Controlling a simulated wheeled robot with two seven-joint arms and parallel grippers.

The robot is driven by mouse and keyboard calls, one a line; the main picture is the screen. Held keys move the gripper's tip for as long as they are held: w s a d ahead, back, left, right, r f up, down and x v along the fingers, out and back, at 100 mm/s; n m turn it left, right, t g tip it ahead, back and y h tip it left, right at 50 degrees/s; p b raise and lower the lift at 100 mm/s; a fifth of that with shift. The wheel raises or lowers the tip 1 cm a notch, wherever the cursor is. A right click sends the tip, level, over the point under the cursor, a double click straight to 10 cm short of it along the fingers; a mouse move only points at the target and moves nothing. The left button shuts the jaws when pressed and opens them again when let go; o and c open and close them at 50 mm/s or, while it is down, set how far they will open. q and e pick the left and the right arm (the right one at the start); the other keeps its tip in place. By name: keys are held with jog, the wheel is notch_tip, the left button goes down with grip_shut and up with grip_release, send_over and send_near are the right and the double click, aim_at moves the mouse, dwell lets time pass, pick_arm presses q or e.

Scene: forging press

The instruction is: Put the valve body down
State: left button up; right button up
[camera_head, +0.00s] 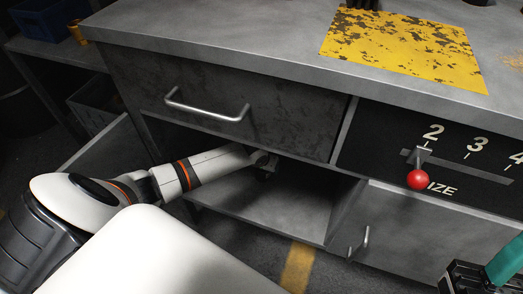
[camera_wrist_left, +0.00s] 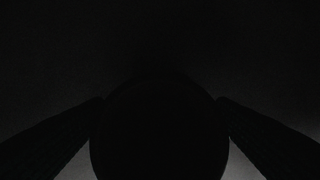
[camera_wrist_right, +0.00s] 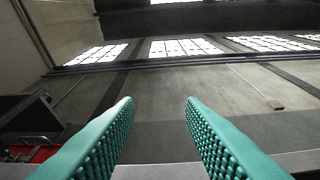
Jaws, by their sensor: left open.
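My left arm reaches through an open door into the open compartment under the drawer, so its gripper is mostly hidden in the head view. In the very dark left wrist view, the left gripper (camera_wrist_left: 160,99) has its two fingers apart. A large dark rounded shape, probably the valve body (camera_wrist_left: 160,135), lies between them. It is too dark to tell whether the fingers touch it or what it rests on. My right gripper (camera_wrist_right: 160,101) has two teal fingers spread apart with nothing between them. One teal finger shows at the lower right of the head view.
The compartment's shelf floor (camera_head: 270,205) is bare toward the front. A drawer (camera_head: 225,100) with a bar handle is just above my left arm. The counter carries a worn yellow patch (camera_head: 405,50). A red-knobbed lever (camera_head: 418,180) sticks out on the right, above a closed door (camera_head: 410,235).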

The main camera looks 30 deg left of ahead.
aim_at(260, 179)
pick_arm(q)
jog(key=p+v, duration=0.2)
jog(key=v, duration=0.1)
jog(key=shift+r, duration=0.2)
jog(key=p+v, duration=0.1)
jog(key=v, duration=0.2)
jog(key=shift+s+r+p, duration=0.1)
jog(key=shift+s+p, duration=0.05)
jog(key=shift+p, duration=0.15)
pick_arm(e)
jog(key=w+f+g+h, duration=0.1)
jog(key=w+f+g, duration=0.1)
jog(key=w+g, duration=0.1)
jog(key=w+f+g+h, duration=0.1)
jog(key=w+f+g, duration=0.2)
jog(key=w+a+f+g+h, duration=0.1)
jog(key=w+f+g, duration=0.2)
jog(key=shift+w+f+g+h, duration=0.25)
jog(key=shift+w+g+h, duration=0.05)
jog(key=shift+g, duration=0.1)
pick_arm(q)
jog(key=shift+s+r, duration=0.1)
jog(key=shift+r, duration=0.1)
pick_arm(e)
jog(key=shift+w+f+g, duration=0.15)
jog(key=shift+f+g, duration=0.25)
jog(key=shift+f, duration=0.25)
pick_arm(q)
jog(key=shift+s, duration=0.1)
